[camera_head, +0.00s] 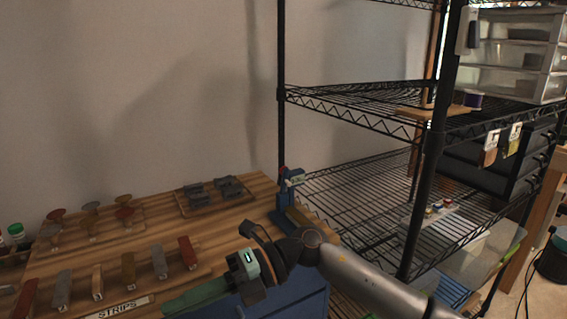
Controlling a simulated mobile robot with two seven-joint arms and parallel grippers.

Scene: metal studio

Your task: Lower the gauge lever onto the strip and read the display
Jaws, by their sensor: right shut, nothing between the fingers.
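A blue gauge-like stand (286,207) with a red knob and a small pale display stands at the table's right edge. The display's reading is too small to make out. A tan strip-like piece (299,214) is at its base, partly hidden by my right arm. My right gripper (254,232) is shut and empty, in front of and left of the stand, apart from it. My left gripper is not in view.
A teal box with a small screen (248,263) and a long green object (197,297) show beside my right gripper. Round-topped pieces (92,212) and a tray of grey blocks (216,191) sit farther back. A black wire shelf (350,184) rises close on the right.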

